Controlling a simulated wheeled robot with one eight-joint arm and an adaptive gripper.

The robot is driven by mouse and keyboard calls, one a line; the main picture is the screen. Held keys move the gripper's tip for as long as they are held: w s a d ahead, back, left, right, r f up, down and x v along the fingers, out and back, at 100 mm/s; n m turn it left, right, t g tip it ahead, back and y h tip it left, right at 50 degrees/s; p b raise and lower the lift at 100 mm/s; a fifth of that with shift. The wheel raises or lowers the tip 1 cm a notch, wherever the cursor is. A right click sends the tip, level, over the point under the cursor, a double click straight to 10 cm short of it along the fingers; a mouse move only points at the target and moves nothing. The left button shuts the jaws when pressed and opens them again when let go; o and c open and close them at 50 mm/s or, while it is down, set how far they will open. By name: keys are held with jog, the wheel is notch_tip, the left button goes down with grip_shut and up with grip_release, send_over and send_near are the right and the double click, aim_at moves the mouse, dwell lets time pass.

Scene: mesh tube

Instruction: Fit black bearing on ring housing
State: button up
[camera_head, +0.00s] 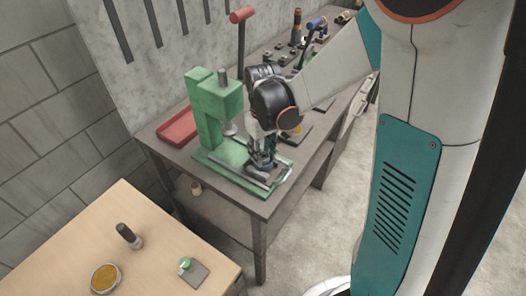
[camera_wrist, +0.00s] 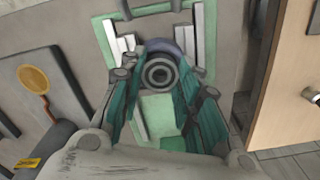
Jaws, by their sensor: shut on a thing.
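The black bearing (camera_wrist: 158,73) shows as dark concentric rings between my fingertips in the wrist view. My gripper (camera_wrist: 158,82) is shut on it; the gripper also shows in the head view (camera_head: 262,158), low over the green press base. A blue-grey rounded part, apparently the ring housing (camera_wrist: 164,46), shows just beyond the bearing. In the head view, the housing (camera_head: 262,170) is on the press base, largely hidden by my gripper. The bearing and housing overlap in view; I cannot tell whether the bearing is seated or just above.
The green arbor press (camera_head: 205,110) stands close left of my gripper, its ram (camera_head: 229,128) near. A red tray (camera_head: 178,127) lies behind it on the grey bench. A wooden table (camera_head: 150,245) in front holds a dark-handled tool, a yellow-filled dish and a small green-topped item.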

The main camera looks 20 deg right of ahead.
jog(key=o, duration=1.2)
jog(key=shift+c, duration=0.2)
notch_tip(320, 180, up, 12)
jog(key=s+r+m+t, duration=0.2)
jog(key=s+t, duration=0.5)
jog(key=s, duration=0.8)
jog(key=shift+r+m, duration=0.3)
jog(key=shift+r, duration=0.25)
